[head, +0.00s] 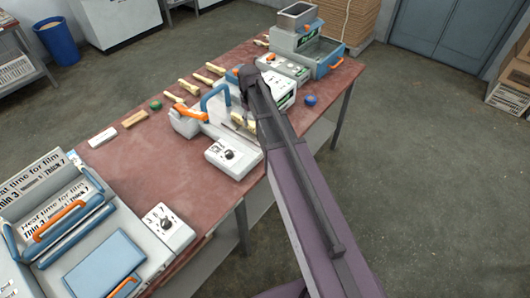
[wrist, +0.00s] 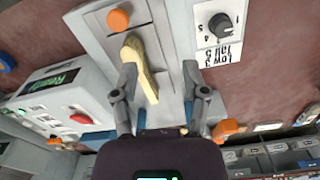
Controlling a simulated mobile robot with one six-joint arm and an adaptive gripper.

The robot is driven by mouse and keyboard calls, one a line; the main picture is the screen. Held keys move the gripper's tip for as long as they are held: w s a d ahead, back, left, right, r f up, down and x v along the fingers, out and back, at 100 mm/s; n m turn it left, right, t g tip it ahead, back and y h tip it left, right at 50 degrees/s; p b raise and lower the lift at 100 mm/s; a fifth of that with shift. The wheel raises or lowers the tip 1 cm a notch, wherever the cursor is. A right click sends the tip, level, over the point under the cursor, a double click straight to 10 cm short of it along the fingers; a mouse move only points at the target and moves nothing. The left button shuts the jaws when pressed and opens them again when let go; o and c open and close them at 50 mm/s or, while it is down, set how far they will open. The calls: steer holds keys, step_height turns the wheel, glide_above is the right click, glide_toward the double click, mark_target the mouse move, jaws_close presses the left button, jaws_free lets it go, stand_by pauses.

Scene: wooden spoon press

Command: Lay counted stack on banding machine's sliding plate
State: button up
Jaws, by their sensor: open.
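A pale yellow stack of wooden spoons (wrist: 142,66) lies on the grey sliding plate (wrist: 163,35) of the banding machine, slightly askew to the plate's length. My gripper (wrist: 157,80) is open, with one finger on each side of the stack's lower end. The left finger is close to the stack; a wider gap shows on the right. I cannot tell whether a finger touches it. In the head view the stack (head: 250,122) is partly hidden by my arm, and the banding machine (head: 193,128) has a blue arch and an orange handle.
A box with a dark knob (head: 230,155) stands at the machine's front. More spoons (head: 188,87) lie behind it, with a green roll (head: 155,104), a wooden block (head: 134,119) and a white block (head: 102,137). A blue-trimmed machine (head: 306,50) stands at the far end. The reddish table (head: 130,165) is clear at centre left.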

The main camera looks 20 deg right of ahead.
steer(key=s+m, duration=0.4)
steer(key=s, duration=1.5)
steer(key=shift+m, duration=0.3)
